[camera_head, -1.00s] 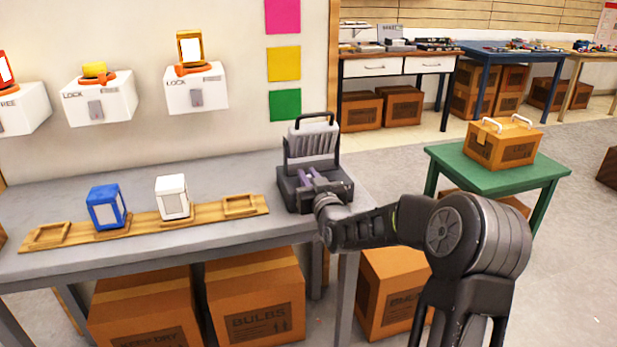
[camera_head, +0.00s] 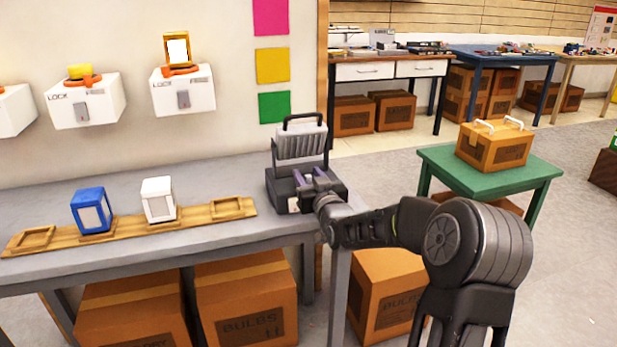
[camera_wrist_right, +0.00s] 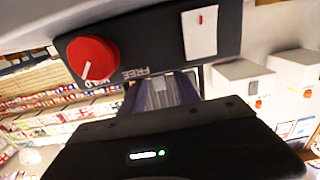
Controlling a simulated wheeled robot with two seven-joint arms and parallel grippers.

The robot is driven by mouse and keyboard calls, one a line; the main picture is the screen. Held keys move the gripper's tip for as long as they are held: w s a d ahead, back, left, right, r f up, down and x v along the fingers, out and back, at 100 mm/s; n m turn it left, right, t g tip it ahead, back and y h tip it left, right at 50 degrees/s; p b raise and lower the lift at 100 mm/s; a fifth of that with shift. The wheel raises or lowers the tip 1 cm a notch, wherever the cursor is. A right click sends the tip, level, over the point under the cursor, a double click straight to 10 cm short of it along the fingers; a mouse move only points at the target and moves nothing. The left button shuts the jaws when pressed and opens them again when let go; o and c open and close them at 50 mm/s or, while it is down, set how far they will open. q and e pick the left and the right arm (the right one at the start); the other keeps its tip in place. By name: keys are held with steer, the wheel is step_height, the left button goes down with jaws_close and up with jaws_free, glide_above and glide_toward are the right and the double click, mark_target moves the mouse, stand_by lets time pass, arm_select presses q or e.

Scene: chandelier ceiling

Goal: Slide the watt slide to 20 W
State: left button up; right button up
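A dark grey device (camera_head: 284,187) with a ribbed light-grey top and a black carrying handle stands at the right end of the grey table. Its front panel (camera_wrist_right: 150,38) fills the top of the right wrist view, upside down. The panel has a red knob (camera_wrist_right: 93,58) with a white pointer line and a white plate (camera_wrist_right: 200,34) with a short red mark. The watt lettering cannot be read. My right gripper (camera_head: 308,174) is at the device's front; its fingers also show in the right wrist view (camera_wrist_right: 163,92). Their tips are hidden at the panel's edge. My left gripper is out of view.
A wooden rack (camera_head: 125,228) on the table holds a blue lantern (camera_head: 91,211) and a white lantern (camera_head: 158,200). White wall boxes (camera_head: 183,90) hang behind. Cardboard boxes (camera_head: 246,300) sit below.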

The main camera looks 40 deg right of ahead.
steer(key=v, duration=0.7)
steer(key=shift+s+a, duration=0.15)
steer(key=shift+s, duration=0.25)
stand_by(0.3)
